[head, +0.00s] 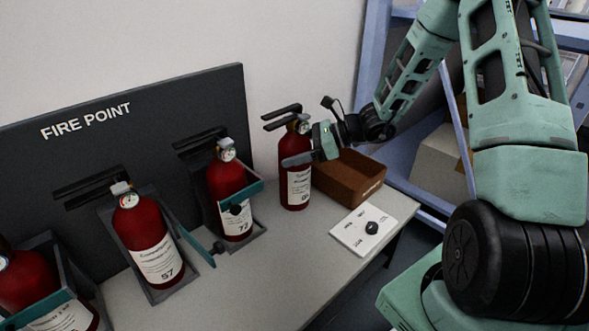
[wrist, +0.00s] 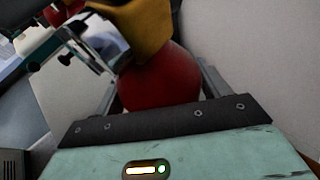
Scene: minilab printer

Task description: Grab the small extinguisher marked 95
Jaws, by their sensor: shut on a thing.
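A small red extinguisher (head: 291,150) with a black handle and white label is upright at the right end of the counter, outside the brackets. The number on its label is too small to read surely. My gripper (head: 297,160) is shut on its upper body, one finger across the front in the head view. In the wrist view the red body (wrist: 160,85) sits between my two grey fingers, under a yellow collar and metal valve. I cannot tell whether its base touches the counter.
Extinguishers marked 57 (head: 142,232) and 72 (head: 226,182) stand in brackets before the dark FIRE POINT board (head: 140,110). Another (head: 25,280) is at far left. Blue shelving is beyond.

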